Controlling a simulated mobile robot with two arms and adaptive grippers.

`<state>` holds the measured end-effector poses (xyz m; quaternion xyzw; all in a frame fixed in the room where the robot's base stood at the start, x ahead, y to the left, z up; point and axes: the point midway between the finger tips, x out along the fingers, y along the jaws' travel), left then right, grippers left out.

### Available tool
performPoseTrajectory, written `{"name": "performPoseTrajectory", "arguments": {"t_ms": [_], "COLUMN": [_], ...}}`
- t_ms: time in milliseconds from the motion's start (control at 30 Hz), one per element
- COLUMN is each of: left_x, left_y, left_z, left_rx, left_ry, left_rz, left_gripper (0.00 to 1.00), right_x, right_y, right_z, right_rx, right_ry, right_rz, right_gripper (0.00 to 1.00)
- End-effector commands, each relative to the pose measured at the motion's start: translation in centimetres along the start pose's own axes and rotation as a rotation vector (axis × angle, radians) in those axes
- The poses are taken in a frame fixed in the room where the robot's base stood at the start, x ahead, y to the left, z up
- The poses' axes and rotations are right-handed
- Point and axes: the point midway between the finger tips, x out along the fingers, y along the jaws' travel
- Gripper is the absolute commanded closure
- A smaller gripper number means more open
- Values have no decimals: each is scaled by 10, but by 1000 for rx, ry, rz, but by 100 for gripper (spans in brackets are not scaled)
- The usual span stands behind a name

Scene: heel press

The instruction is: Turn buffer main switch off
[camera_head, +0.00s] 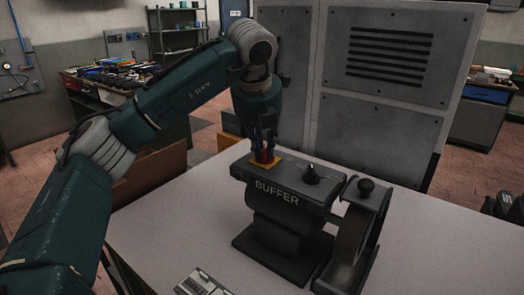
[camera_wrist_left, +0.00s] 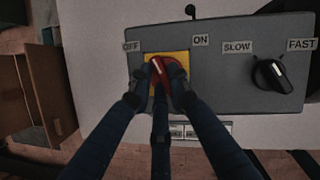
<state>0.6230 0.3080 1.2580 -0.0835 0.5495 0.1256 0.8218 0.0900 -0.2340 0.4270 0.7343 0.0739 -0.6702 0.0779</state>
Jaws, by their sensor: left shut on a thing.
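The grey buffer (camera_head: 283,187) stands on the table, with "BUFFER" on its front. Its main switch is a red knob (camera_wrist_left: 167,75) on a yellow plate (camera_wrist_left: 180,60), between the OFF label (camera_wrist_left: 132,47) and the ON label (camera_wrist_left: 200,40). The knob's white mark points up and slightly left in the left wrist view. My left gripper (camera_head: 264,150) reaches down from above and is shut on the red knob, its fingers (camera_wrist_left: 160,95) around it. The fingers hide part of the knob and plate. My right gripper is not in view.
A black speed knob (camera_head: 311,175) sits right of the switch, between SLOW (camera_wrist_left: 237,48) and FAST (camera_wrist_left: 301,44) labels. The table (camera_head: 180,225) is clear at left. A grey cabinet (camera_head: 380,130) stands behind.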

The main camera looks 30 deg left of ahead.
Motion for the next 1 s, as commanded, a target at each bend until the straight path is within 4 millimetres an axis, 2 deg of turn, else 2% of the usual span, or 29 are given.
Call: {"name": "performPoseTrajectory", "arguments": {"t_ms": [200, 500, 1000], "left_x": [0, -1, -2], "left_y": [-2, -2, -2], "left_z": [0, 0, 0], "left_rx": [-152, -290, -335], "left_ry": [-3, -3, -4], "left_rz": [61, 117, 136], "left_gripper": [100, 100, 100], "right_x": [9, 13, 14], "right_y": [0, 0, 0], "right_z": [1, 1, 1], "right_rx": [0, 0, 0], "right_ry": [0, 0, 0], "right_rz": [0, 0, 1], "right_gripper": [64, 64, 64]}}
